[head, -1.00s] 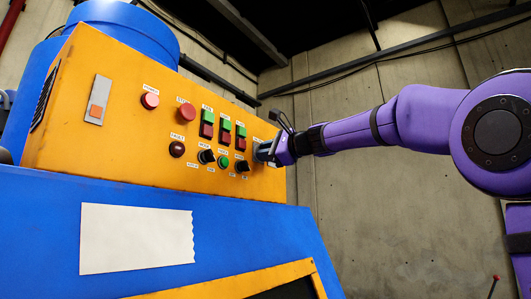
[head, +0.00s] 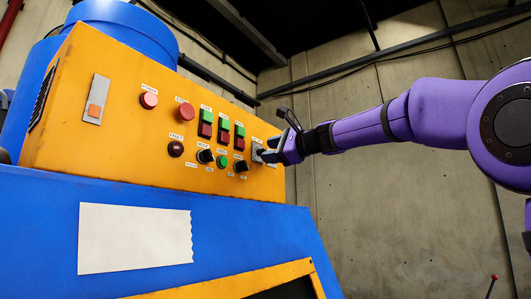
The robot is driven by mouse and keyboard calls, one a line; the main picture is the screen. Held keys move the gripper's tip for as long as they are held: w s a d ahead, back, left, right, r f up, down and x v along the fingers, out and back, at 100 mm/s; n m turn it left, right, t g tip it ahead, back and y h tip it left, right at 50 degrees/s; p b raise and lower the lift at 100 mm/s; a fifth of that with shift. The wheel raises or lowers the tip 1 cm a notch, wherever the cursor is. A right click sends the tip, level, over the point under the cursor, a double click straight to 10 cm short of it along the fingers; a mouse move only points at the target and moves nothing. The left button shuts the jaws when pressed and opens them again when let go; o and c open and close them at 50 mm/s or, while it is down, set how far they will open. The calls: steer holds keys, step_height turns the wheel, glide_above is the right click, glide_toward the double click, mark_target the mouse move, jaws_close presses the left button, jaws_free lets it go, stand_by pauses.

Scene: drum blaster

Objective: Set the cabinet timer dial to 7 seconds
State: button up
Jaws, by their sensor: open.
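The orange control cabinet (head: 90,135) fills the left half of the head view. The timer dial appears to be the small control on a grey square plate (head: 257,152) at the panel's right end. My gripper (head: 264,155) is open, with its fingertips in front of that plate and partly over it. The dial's pointer and scale are too small and too covered to read. I cannot tell whether the fingers touch the dial.
Black knobs (head: 206,156) and (head: 241,166), a green button (head: 222,161), green-and-red switches (head: 223,131) and red buttons (head: 186,112) sit left of my gripper. A blue machine body (head: 240,240) lies below.

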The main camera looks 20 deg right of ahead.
steer(key=v, duration=0.8)
steer(key=shift+s+d, duration=0.1)
steer(key=s+f+n+g+h, duration=0.3)
steer(key=s+f+n, duration=0.2)
steer(key=s+f, duration=0.4)
steer(key=s+f+n+g+h, duration=0.3)
steer(key=s+f+n, duration=0.3)
steer(key=f, duration=1.3)
steer(key=s+f+n+g+h, duration=0.3)
steer(key=s+f+n+h, duration=0.1)
steer(key=s+f, duration=1)
steer(key=shift+d+f+n+h, duration=0.3)
steer(key=shift+d+f+n, duration=0.15)
steer(key=shift+f+n, duration=0.35)
steer(key=shift+r, duration=0.15)
